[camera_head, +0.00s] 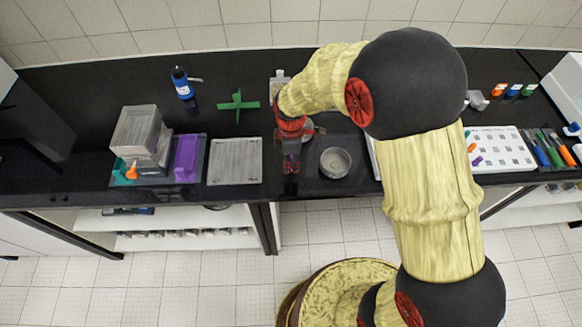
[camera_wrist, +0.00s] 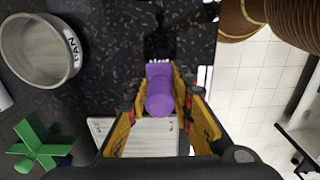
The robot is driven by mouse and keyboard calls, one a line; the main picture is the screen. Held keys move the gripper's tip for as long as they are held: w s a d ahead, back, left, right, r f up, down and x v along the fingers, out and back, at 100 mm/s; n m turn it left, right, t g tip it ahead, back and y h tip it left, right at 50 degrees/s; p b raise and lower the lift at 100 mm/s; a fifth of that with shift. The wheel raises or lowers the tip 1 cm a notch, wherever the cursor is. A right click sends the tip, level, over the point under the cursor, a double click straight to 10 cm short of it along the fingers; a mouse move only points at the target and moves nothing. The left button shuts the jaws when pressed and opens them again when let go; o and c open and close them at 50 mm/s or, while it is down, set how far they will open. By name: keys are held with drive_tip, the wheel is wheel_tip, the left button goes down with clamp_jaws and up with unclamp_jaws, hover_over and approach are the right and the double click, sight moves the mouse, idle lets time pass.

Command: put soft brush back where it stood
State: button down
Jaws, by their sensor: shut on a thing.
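Which place belongs to the brush cannot be told.
The metal pan (camera_head: 335,162) is right of my gripper, the pale tray (camera_head: 235,162) left. A green cross (camera_head: 238,105), blue bottle (camera_head: 182,83), stacked clear boxes (camera_head: 140,135) and purple block (camera_head: 187,157) are further left. A white rack (camera_head: 500,150) is right, partly behind my arm.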

sight(291, 168)
drive_tip(key=shift+f, duration=1.5)
drive_tip(key=shift+f+b, duration=0.2)
drive_tip(key=shift+b, duration=0.15)
drive_tip(key=c, duration=1.6)
unclamp_jaws()
drive_tip(key=shift+o, duration=0.2)
